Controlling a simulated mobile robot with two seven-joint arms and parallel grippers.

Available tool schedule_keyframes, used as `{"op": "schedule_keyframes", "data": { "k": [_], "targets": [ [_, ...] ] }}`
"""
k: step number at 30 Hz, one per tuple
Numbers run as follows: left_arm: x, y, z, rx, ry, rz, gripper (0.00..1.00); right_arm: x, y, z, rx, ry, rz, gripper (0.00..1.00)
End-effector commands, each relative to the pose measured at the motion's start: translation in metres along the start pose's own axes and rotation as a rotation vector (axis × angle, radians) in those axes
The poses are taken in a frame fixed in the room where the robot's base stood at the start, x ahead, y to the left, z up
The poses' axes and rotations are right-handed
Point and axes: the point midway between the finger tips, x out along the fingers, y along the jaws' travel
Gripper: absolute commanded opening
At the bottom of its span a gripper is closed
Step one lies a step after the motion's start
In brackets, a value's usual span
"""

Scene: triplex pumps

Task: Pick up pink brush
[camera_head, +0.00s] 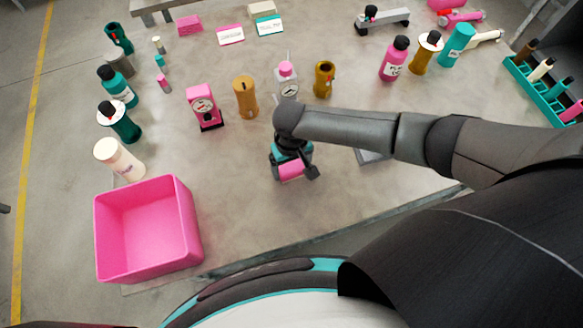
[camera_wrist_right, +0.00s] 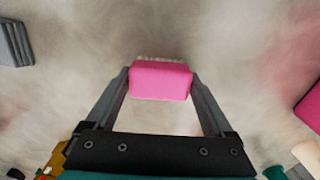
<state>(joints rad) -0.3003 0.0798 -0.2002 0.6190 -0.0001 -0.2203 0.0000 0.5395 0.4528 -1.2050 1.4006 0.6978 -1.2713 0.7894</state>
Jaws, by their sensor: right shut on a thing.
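The pink brush (camera_wrist_right: 160,82) is a pink block with a pale bristle edge along its far side in the right wrist view. It lies between the two fingers of my right gripper (camera_wrist_right: 160,88), which are shut on it from both sides. In the head view the pink brush (camera_head: 291,170) shows under my right gripper (camera_head: 292,172), near the middle of the work surface. I cannot tell whether the brush touches the surface. My left gripper is not in view.
A pink open bin (camera_head: 190,225) stands at the front left and looks empty. Several bottles, including a cream bottle (camera_head: 120,160), stand along the left. A pink scale (camera_head: 204,107) and a tan container (camera_head: 245,97) stand behind the gripper. A grey block (camera_head: 374,156) lies right of it.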

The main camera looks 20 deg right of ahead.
Motion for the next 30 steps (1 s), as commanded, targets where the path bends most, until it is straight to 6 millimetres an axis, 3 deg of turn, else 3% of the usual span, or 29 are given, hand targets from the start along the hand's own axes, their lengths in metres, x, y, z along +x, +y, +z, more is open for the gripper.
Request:
{"op": "schedule_keyframes", "data": {
  "k": [8,14,20,30],
  "targets": [
    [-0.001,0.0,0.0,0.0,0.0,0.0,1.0,-0.002,0.0,0.0,0.0,0.001,0.0,0.31],
    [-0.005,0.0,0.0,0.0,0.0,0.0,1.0,-0.016,0.0,0.0,0.0,0.001,-0.001,0.31],
    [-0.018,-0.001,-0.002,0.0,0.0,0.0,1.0,-0.058,0.0,-0.001,-0.001,0.003,-0.002,0.31],
    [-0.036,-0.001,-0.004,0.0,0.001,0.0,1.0,-0.155,0.0,-0.001,-0.001,0.005,-0.002,0.31]
  ]
}}
